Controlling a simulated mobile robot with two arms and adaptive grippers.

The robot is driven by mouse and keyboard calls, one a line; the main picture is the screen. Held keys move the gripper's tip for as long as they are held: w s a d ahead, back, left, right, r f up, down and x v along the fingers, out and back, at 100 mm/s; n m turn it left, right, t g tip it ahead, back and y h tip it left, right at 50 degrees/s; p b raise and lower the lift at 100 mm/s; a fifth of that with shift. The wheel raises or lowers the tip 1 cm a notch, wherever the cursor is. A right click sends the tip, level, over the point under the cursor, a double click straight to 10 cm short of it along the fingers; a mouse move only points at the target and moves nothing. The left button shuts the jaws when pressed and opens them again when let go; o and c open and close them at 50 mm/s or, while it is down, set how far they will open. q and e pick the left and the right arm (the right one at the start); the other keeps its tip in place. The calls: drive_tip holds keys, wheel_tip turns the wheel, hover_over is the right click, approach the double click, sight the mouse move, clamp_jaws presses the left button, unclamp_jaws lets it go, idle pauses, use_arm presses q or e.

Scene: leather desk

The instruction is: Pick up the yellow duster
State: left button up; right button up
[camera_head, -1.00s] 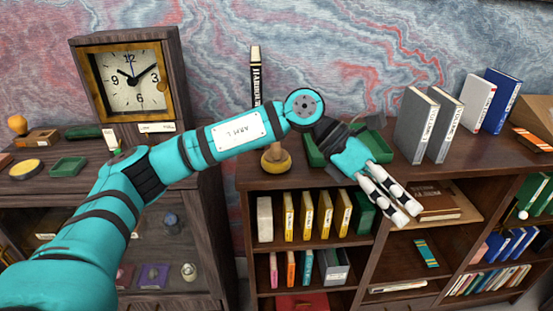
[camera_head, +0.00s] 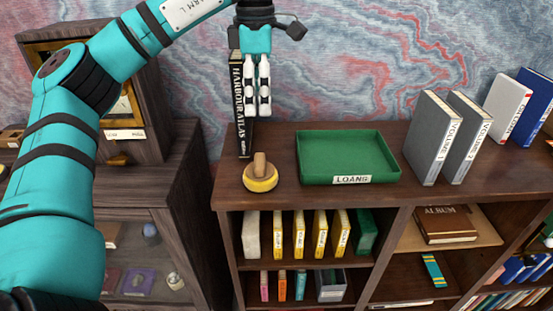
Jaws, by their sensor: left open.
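The yellow duster (camera_head: 260,175), a round yellow pad with an upright wooden handle, sits on top of the brown bookshelf (camera_head: 300,195) near its left front. My left gripper (camera_head: 258,112) is open and points down, above and slightly behind the duster in the picture, with nothing between its white fingers. The fingertips are apart from the duster. My right gripper is not in view.
A black book labelled Harbour Atlas (camera_head: 240,110) stands upright just behind the duster, close to the gripper. A green Loans tray (camera_head: 348,157) lies to the right. Grey volumes (camera_head: 432,135) stand further right. A clock cabinet (camera_head: 135,110) is at left.

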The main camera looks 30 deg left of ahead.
use_arm(q)
drive_tip(key=f, duration=0.1)
drive_tip(key=b, duration=0.2)
hover_over(260, 159)
drive_tip(key=f, duration=0.4)
drive_tip(key=s+f, duration=0.1)
drive_tip(key=f, duration=0.2)
drive_tip(key=shift+w+f, duration=0.2)
drive_tip(key=shift+f, duration=0.4)
drive_tip(key=shift+w+f, duration=0.15)
drive_tip(key=shift+f, duration=0.9)
drive_tip(key=shift+s+f, duration=0.1)
drive_tip(key=shift+f, duration=0.1)
wheel_tip(260, 159, down, 4)
drive_tip(key=shift+f+p, duration=0.25)
drive_tip(key=shift+p, duration=0.75)
drive_tip(key=shift+f, duration=0.2)
drive_tip(key=c, duration=1.3)
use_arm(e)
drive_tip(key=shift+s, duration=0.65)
